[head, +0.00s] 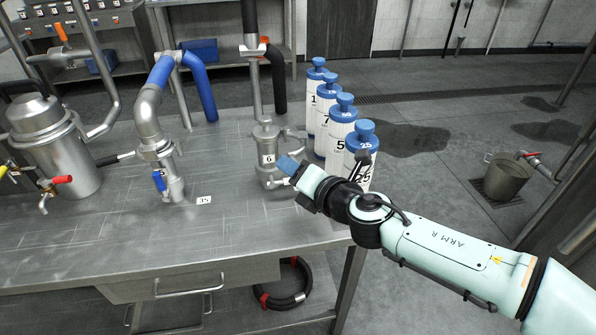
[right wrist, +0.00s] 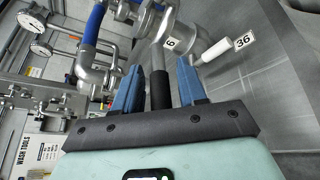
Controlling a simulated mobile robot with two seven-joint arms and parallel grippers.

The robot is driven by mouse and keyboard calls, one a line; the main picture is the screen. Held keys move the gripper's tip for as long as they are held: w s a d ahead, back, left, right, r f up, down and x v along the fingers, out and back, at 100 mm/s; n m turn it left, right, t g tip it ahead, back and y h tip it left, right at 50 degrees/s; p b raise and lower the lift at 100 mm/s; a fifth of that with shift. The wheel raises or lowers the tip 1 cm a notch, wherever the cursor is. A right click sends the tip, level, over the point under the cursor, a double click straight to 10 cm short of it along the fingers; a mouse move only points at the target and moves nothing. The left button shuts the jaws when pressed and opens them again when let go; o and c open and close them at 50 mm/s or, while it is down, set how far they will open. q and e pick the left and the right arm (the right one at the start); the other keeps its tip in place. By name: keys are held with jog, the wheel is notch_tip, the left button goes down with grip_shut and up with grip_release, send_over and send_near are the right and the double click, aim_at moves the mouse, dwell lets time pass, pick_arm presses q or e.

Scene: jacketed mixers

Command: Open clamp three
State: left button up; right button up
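My right gripper (head: 292,170) has blue finger pads and is at the right front of the steel fitting labelled 6 (head: 267,158). In the right wrist view its fingers (right wrist: 160,85) are apart. A black-sleeved handle (right wrist: 159,92) lies between them, with narrow gaps seeming to show on both sides. The handle's grey bar runs up towards the pipework beside the 6 label (right wrist: 170,43). I can see no label reading three, so I cannot tell which part is clamp three. My left gripper is not in view.
Several white bottles with blue caps (head: 342,130) stand right of the fitting. The table's front is clear.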

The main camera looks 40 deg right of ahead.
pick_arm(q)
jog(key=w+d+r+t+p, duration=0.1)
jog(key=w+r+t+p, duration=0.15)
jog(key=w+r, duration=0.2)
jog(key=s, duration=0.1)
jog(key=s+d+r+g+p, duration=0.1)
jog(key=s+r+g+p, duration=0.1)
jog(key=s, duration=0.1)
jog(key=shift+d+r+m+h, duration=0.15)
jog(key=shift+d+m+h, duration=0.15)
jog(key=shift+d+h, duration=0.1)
pick_arm(e)
jog(key=v, duration=1.3)
jog(key=shift+s, duration=0.2)
jog(key=shift+r, duration=0.1)
jog(key=shift+c, duration=0.3)
